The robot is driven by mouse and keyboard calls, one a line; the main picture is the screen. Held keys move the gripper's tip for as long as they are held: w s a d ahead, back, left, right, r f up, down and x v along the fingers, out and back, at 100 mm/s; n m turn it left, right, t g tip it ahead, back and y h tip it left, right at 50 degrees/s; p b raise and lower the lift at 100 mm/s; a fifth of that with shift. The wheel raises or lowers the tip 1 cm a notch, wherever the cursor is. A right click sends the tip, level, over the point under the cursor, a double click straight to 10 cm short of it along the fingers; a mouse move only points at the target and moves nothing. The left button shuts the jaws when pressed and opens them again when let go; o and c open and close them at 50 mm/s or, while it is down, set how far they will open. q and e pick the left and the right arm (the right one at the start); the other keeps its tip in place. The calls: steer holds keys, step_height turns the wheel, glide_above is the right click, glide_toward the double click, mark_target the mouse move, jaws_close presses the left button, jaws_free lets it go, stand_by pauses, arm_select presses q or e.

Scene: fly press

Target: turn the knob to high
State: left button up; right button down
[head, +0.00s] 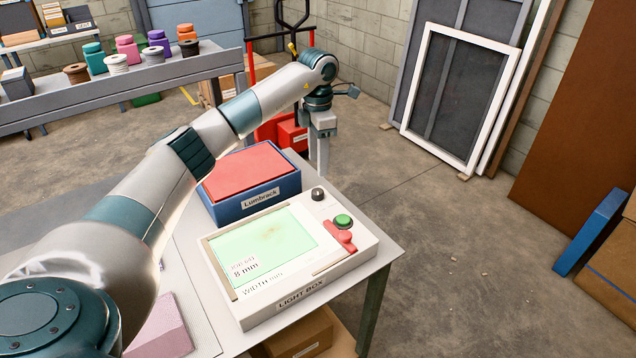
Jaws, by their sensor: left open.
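A small black knob (318,194) stands at the back corner of the white light box (355,258), on the metal table. The knob's setting and any marks around it are too small to read. My left arm reaches in from the left over the table, with its wrist bent down. My left gripper (320,174) points downward and is open, with its fingertips just above the knob in the picture. The exact gap between fingertips and knob cannot be told. My right gripper is not in view.
A green button (343,221) and a red part (340,237) sit beside the knob on the box. A blue box with a red top (250,195), labelled Lumbrack, stands behind the light box. A pink block (160,328) lies near my arm.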

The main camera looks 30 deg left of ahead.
mark_target(318, 190)
arm_select(q)
step_height(318, 190, down, 8)
steer(key=shift+f+p, duration=0.1)
steer(key=shift+p, duration=1.05)
steer(key=shift+f, duration=0.7)
steer(key=c, duration=1.1)
steer(key=shift+o, duration=0.2)
